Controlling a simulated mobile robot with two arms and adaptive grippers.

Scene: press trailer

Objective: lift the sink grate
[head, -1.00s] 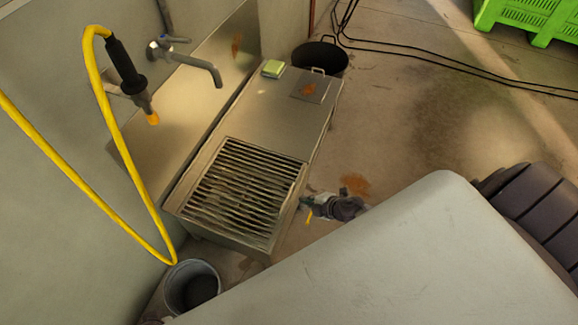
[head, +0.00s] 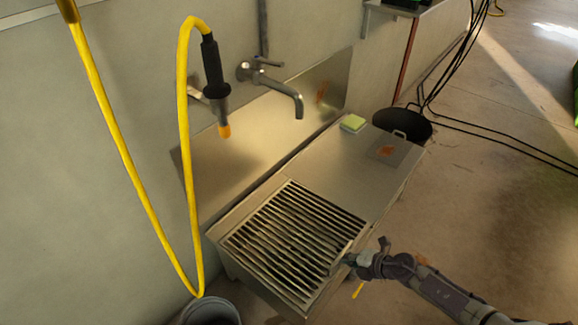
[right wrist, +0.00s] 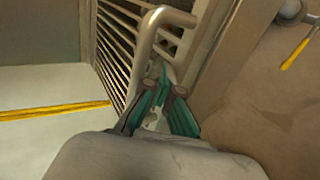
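The sink grate (head: 290,240) is a frame of dark parallel slats lying in the front part of the steel sink counter (head: 345,172). Its slats also show at the upper left of the right wrist view (right wrist: 118,38). A pale bent bar handle (right wrist: 143,58) stands at the grate's right edge. My right gripper (head: 352,259) is at that edge, at the handle. In the right wrist view its teal-padded fingers (right wrist: 158,88) point at the handle and sit close to it. Whether they are closed on the bar is unclear. My left gripper is not in view.
A yellow hose (head: 188,150) with a black spray nozzle hangs at the left. A tap (head: 285,88) is on the wall. A sponge (head: 353,123) and a small lid (head: 394,151) are on the counter. A bucket (head: 210,313) stands below, a black tub (head: 402,127) behind.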

